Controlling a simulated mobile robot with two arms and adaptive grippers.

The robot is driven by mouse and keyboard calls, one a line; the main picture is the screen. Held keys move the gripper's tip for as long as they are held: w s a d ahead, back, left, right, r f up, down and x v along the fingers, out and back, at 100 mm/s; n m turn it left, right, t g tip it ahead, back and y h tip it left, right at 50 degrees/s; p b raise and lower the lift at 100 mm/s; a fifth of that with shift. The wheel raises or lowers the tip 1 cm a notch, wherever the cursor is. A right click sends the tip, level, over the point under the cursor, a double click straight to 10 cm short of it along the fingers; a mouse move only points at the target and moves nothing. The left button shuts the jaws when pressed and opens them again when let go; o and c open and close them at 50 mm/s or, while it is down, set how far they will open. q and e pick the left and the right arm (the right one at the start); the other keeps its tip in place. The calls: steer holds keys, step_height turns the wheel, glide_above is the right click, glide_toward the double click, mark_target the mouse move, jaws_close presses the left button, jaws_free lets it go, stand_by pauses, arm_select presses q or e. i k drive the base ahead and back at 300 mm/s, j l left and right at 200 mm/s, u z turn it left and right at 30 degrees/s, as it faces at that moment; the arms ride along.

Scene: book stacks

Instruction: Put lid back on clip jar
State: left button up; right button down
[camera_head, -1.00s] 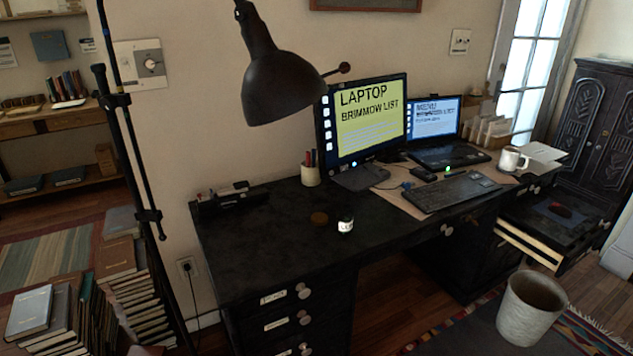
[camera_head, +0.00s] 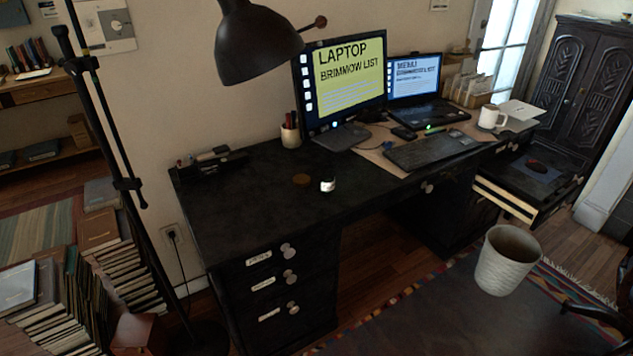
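A small jar (camera_head: 327,185) with a white label stands on the black desk (camera_head: 240,205), near its front edge. A round brown disc (camera_head: 301,180), which looks like the lid, lies flat on the desk just left of the jar and apart from it. The jar's top is too small to make out clearly. Neither of my grippers shows in the head view.
A black lamp (camera_head: 250,50) on a stand (camera_head: 100,120) rises at the left. A pen cup (camera_head: 291,133), monitor (camera_head: 345,85), laptop (camera_head: 418,100), keyboard (camera_head: 427,150) and white mug (camera_head: 492,117) stand on the desk. An open drawer (camera_head: 505,198) juts out at right, above a waste bin (camera_head: 507,260).

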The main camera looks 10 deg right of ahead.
mark_target(326, 173)
steer(key=i+l+u, duration=0.1)
steer(key=i+l, duration=0.15)
steer(key=i, duration=0.3)
steer(key=i+l+u, duration=0.1)
steer(key=i+l, duration=0.15)
steer(key=i, duration=0.3)
steer(key=i+l+u, duration=0.1)
steer(key=i+l, duration=0.25)
steer(key=i, duration=0.15)
